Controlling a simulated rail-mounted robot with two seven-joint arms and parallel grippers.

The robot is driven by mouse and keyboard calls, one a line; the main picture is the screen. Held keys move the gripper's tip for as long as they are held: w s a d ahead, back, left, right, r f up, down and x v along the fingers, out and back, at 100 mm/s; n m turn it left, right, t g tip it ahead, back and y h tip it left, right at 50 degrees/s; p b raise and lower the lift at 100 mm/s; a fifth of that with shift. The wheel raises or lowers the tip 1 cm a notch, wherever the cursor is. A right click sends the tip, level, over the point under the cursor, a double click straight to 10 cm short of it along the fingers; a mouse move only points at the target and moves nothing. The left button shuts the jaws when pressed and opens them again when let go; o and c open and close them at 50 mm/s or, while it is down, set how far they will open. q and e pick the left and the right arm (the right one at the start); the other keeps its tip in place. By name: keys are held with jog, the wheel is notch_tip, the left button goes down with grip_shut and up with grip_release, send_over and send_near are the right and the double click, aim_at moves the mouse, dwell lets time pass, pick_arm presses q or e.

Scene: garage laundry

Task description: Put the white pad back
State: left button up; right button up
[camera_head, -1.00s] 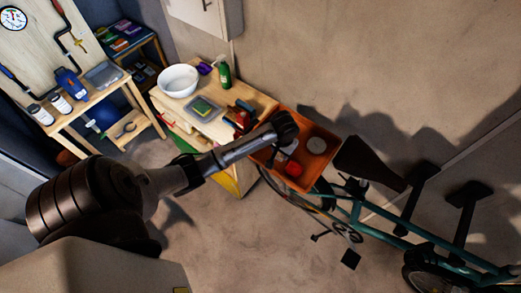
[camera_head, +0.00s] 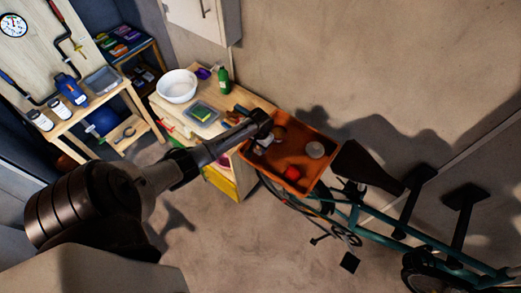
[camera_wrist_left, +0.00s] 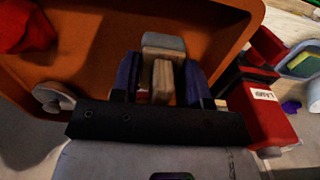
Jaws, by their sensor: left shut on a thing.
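My left gripper (camera_head: 261,138) is at the left edge of the orange crate (camera_head: 316,178). The orange crate also shows behind the fingers (camera_wrist_left: 90,45). Its floor under the gripper is partly hidden. My right gripper does not show.
A wooden bench with a white bowl (camera_head: 176,86) and green bottle (camera_head: 223,80) stands left. A red labelled box (camera_wrist_left: 268,108) is close right. A teal bicycle (camera_head: 400,240) is at right.

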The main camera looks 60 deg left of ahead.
aim_at(260, 150)
pick_arm(q)
jog(key=shift+f, duration=1.75)
jog(key=shift+d, duration=0.1)
jog(key=o, duration=0.8)
jog(key=shift+f, duration=0.1)
